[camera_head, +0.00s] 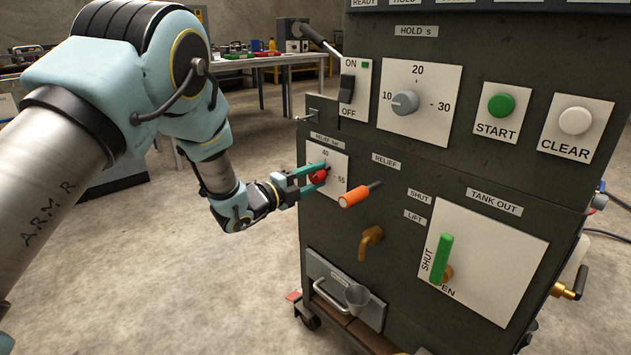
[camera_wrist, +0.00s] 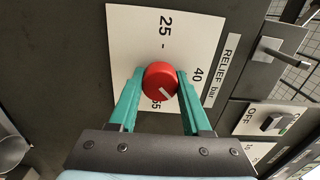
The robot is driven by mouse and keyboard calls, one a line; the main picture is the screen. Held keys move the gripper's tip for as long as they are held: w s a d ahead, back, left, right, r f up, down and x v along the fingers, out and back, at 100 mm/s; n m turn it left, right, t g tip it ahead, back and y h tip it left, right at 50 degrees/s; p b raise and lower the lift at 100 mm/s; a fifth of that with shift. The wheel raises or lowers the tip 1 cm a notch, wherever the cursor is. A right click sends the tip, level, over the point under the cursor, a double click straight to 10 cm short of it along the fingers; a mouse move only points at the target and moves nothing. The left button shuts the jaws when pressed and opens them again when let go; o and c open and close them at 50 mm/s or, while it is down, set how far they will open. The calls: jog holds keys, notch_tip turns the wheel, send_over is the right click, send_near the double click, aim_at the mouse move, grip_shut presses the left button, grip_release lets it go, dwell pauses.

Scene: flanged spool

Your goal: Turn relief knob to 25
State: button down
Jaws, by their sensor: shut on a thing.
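The red relief knob (camera_wrist: 159,79) sits on a white dial plate (camera_wrist: 128,30) marked 25, 40 and 55. In the wrist view 25 is at the top, 40 at the right and 55 below the knob. A short pale line shows on the knob's lower right part, away from the 25; its exact reading is unclear. My gripper (camera_wrist: 161,82) is shut on the knob, with one teal finger on each side. In the head view the knob (camera_head: 318,177) is partly covered by the fingers, and the 25 is hidden.
An orange-gripped lever (camera_head: 357,195) juts out just right of the dial, with a brass spout (camera_head: 370,240) below. A green-handled valve (camera_head: 441,258) is further right. A switch (camera_head: 347,88) and the HOLD knob (camera_head: 405,102) are above. Floor left of the cabinet is open.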

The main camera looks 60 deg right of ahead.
jog(key=n+b, duration=0.1)
jog(key=n, duration=0.2)
jog(key=shift+w+n, duration=0.15)
jog(key=shift+n, duration=0.25)
jog(key=n, duration=0.3)
jog(key=shift+n, duration=0.3)
jog(key=n, duration=0.6)
jog(key=n+p, duration=0.1)
jog(key=n, duration=0.5)
jog(key=shift+n, duration=0.4)
jog(key=n, duration=0.4)
jog(key=shift+p, duration=0.35)
jog(key=shift+f+n, duration=0.1)
jog(key=shift+n, duration=1.1)
jog(key=shift+c, duration=1.8)
grip_release()
